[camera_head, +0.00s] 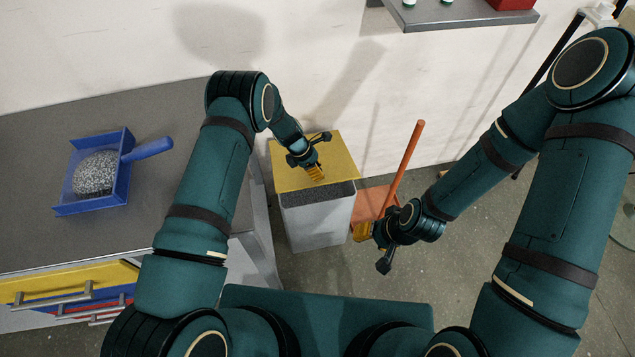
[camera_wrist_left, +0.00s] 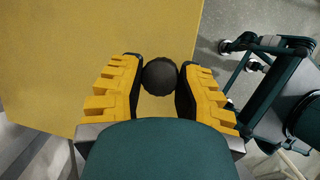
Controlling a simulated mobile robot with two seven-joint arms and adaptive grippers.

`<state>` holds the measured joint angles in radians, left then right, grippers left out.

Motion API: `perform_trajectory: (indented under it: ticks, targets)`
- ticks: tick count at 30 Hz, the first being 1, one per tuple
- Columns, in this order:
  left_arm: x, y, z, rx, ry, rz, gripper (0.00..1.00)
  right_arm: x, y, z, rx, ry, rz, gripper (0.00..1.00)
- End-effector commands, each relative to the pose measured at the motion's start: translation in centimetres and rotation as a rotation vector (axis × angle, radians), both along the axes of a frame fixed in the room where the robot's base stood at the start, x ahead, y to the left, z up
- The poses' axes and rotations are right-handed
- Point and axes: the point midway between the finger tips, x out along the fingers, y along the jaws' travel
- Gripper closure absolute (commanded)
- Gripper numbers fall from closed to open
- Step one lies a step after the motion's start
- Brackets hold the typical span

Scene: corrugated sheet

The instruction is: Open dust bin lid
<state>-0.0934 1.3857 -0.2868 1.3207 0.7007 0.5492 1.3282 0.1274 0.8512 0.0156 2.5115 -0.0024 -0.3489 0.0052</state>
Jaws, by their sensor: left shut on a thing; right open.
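The dust bin (camera_head: 318,222) is a pale grey box standing on the floor, right of the grey counter. Its yellow lid (camera_head: 340,150) is raised at the front, and a dark speckled band of the inside shows below the lid's front edge. The lid fills much of the left wrist view (camera_wrist_left: 90,50). My left gripper (camera_head: 315,173) is over the lid's front part. In the left wrist view its yellow-padded fingers are shut on a round black knob (camera_wrist_left: 159,75) on the lid. My right gripper (camera_head: 373,246) is open and empty, right of the bin.
An orange dustpan (camera_head: 371,201) with a long handle (camera_head: 405,160) stands right of the bin, close to my right gripper. A blue dustpan (camera_head: 118,185) with a speckled heap lies on the counter (camera_head: 40,140). Drawers (camera_head: 75,285) are below. A shelf (camera_head: 455,15) is above right.

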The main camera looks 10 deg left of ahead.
Motion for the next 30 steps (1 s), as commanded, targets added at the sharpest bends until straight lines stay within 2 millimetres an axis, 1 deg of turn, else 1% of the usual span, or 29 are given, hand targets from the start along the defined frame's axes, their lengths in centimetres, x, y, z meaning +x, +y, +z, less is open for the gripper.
perform_trajectory:
  ticks: [1, 3, 6, 12, 19, 30]
  targets:
    - [1.0, 0.0, 1.3, 0.001, -0.017, -0.002, 1.00, 0.0, 0.0, 0.0, 0.000, 0.000, 0.000, 0.53]
    - [1.8, 0.3, 2.4, 0.000, -0.017, 0.000, 1.00, 0.0, 0.0, -0.1, 0.000, -0.001, 0.000, 0.53]
    - [2.8, 0.6, 3.9, 0.000, -0.021, 0.000, 1.00, 0.1, 0.0, -0.4, 0.000, -0.002, -0.001, 0.53]
    - [4.4, 1.0, 5.7, 0.001, -0.023, 0.001, 1.00, 0.1, 0.0, -0.7, 0.000, -0.003, -0.001, 0.53]
    - [5.1, 1.2, 6.6, 0.001, -0.022, 0.003, 1.00, 0.2, 0.0, -0.9, -0.001, -0.004, 0.000, 0.53]
    - [5.1, 1.2, 6.6, -0.001, -0.019, 0.002, 1.00, 0.2, 0.0, -0.9, -0.001, -0.005, -0.001, 0.53]
